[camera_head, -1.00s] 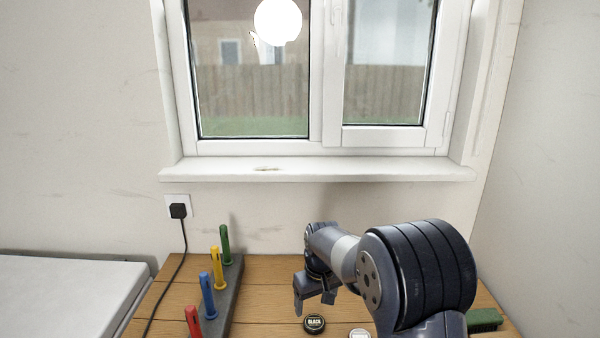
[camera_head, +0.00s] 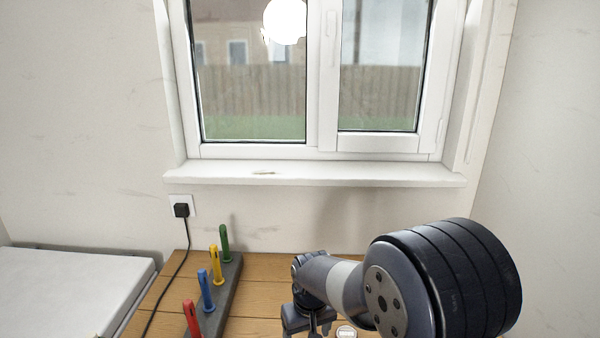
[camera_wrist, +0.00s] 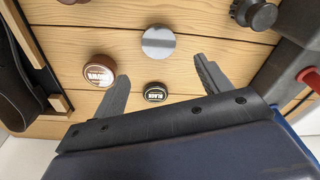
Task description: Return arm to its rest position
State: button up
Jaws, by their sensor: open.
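My gripper (camera_head: 308,328) hangs over the wooden table in the head view, its lower end at the bottom edge of the picture. In the wrist view its two fingers (camera_wrist: 162,72) are spread wide with nothing between their tips. My arm reaches in from the lower right. Below the fingers in the wrist view are a black-labelled tin (camera_wrist: 155,92), a brown tin (camera_wrist: 98,71) and a plain grey disc (camera_wrist: 158,42), all apart from each other. A pale-topped tin (camera_head: 346,332) shows beside my arm in the head view.
A dark rack (camera_head: 228,283) with green, yellow, blue and red pegs stands left of my gripper. A black cable runs from the wall plug (camera_head: 181,210) down the table. The window sill (camera_head: 310,176) is behind. A white surface (camera_head: 70,290) lies at left.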

notch_tip(320, 180, down, 7)
jog(key=shift+r+p, duration=0.2)
jog(key=shift+p, duration=0.2)
notch_tip(320, 180, up, 3)
jog(key=shift+s+d+r+b, duration=0.1)
jog(key=shift+b, duration=0.4)
jog(key=shift+d+r, duration=0.2)
jog(key=shift+r, duration=0.8)
